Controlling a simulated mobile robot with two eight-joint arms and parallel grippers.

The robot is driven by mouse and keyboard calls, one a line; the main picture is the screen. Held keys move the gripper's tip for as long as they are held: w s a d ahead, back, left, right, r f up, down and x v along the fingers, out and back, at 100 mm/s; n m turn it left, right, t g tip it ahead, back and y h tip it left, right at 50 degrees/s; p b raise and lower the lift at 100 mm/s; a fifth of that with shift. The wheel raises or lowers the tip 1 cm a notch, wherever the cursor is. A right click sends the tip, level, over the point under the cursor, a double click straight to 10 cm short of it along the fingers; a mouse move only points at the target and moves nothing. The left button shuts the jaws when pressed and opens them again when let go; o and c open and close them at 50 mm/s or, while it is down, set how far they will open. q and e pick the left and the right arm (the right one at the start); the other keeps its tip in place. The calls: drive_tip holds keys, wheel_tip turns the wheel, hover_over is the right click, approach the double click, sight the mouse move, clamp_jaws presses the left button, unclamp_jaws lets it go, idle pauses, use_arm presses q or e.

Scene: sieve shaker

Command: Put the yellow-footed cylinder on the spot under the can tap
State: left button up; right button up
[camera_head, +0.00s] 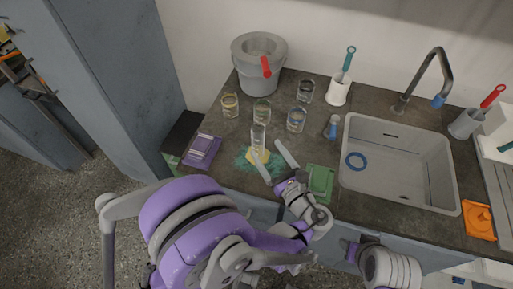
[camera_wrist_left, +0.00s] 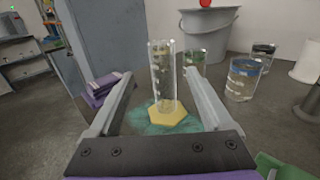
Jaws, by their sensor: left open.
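The yellow-footed cylinder (camera_head: 258,137) is a tall clear glass standing upright on a yellow foot, on a teal patch (camera_head: 243,164) of the counter. It also shows in the left wrist view (camera_wrist_left: 163,80), with its yellow foot between the finger lines. My left gripper (camera_head: 267,149) is open, its fingers either side of the cylinder's near side; I see no grip on it. The grey can (camera_head: 246,72) at the back has a red tap (camera_head: 265,67) on its front. No marked spot under the tap can be made out. My right arm shows at lower right, its fingers unclear.
Purple cloths (camera_head: 202,150) lie left, a green tray (camera_head: 320,181) right. The sink (camera_head: 398,165) with a blue ring is further right.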

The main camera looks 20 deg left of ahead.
sight(261, 140)
use_arm(q)
drive_tip(key=x, duration=0.5)
drive_tip(key=shift+w+a+f+p, duration=0.15)
drive_tip(key=shift+w+f+p, duration=0.05)
drive_tip(key=shift+w+p, duration=0.2)
clamp_jaws()
